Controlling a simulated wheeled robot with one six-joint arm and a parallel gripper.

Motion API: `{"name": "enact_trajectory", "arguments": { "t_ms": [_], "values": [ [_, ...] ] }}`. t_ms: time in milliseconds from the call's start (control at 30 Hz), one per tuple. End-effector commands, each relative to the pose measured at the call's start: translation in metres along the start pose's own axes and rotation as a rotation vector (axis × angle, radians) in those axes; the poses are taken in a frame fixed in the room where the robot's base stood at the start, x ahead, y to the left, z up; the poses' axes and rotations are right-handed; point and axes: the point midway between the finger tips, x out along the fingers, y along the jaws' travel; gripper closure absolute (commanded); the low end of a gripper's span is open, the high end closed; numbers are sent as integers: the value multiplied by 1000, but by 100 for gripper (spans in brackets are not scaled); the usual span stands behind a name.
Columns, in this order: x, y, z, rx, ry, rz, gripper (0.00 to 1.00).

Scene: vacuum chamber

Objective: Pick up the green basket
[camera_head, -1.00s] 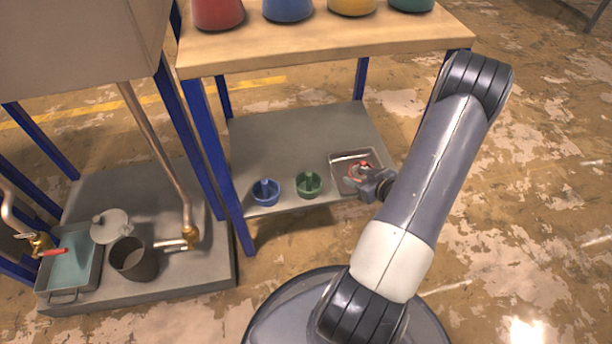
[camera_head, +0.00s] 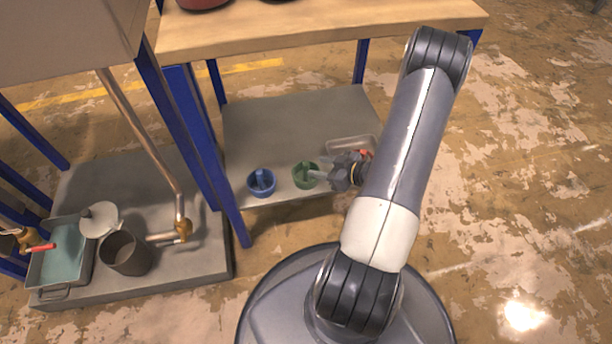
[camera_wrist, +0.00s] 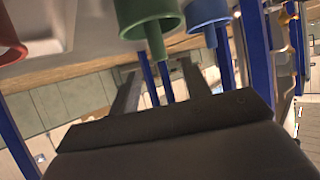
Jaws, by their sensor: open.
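The green basket (camera_head: 302,181) is a small round cup on the grey lower shelf, between the blue basket and the metal tray. In the wrist view the green basket (camera_wrist: 146,12) is at the top, cut off by the frame edge, with its handle pointing toward my gripper. My gripper (camera_head: 319,177) is just right of the green basket in the head view and partly overlaps it. In the wrist view my gripper (camera_wrist: 158,70) is open and empty, its fingers pointing toward the green handle. I cannot tell whether the fingers touch it.
The blue basket (camera_head: 261,184) stands close on the left. A metal tray (camera_head: 345,145) with something red is on the right, partly behind my arm. The wooden tabletop (camera_head: 320,35) is above the shelf, on blue legs (camera_head: 205,140). A sink platform (camera_head: 190,262) stands left.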

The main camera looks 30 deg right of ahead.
Motion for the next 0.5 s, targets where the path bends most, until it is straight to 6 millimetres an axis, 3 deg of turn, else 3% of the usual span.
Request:
{"name": "enact_trajectory", "arguments": {
  "t_ms": [233,500],
  "values": [
    [37,0,3,-3,-1,-2,55],
    [47,0,0,0,0,0,55]
  ]
}}
